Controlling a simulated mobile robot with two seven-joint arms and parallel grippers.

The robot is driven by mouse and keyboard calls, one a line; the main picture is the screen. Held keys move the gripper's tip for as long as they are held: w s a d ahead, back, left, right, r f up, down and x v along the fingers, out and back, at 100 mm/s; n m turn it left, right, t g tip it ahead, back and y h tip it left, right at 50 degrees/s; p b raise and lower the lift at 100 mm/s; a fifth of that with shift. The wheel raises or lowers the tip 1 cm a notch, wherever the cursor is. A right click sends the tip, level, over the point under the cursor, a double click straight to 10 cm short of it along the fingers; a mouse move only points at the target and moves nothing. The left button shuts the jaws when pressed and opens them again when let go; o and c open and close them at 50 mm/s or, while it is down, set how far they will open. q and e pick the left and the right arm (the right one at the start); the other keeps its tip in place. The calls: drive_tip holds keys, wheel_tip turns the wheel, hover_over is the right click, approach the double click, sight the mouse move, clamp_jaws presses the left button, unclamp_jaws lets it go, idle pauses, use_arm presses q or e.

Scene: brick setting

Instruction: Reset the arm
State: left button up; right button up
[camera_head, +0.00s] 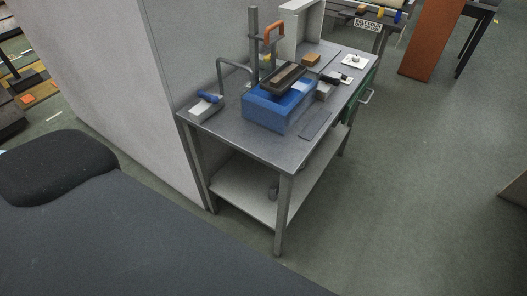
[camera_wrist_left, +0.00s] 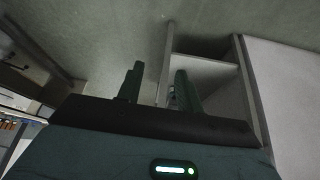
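My left gripper (camera_wrist_left: 157,88) shows in the left wrist view. Its two dark green fingers stand apart with a clear gap and nothing between them. Past the fingers are the floor and a table leg and shelf, with no contact visible. Neither gripper shows in the head view. My right gripper is in no view.
A grey metal workbench (camera_head: 228,133) with a lower shelf (camera_head: 245,188) stands ahead, against a grey partition (camera_head: 120,85). A blue box-shaped press (camera_head: 275,112) and small items stand on it. An orange-brown panel (camera_head: 432,38) stands at the back right. The green floor (camera_head: 430,190) is clear on the right.

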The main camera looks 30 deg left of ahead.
use_arm(q)
drive_tip(key=shift+w+d+f+t+h, duration=0.25)
drive_tip(key=shift+w+f+t, duration=0.3)
drive_tip(key=shift+t, duration=0.4)
drive_tip(key=shift+w+d+f+t+h, duration=0.15)
drive_tip(key=shift+w+d+f+t, duration=0.15)
drive_tip(key=shift+f+t, duration=0.5)
drive_tip(key=shift+r, duration=0.2)
drive_tip(key=shift+c, duration=0.2)
idle(0.4)
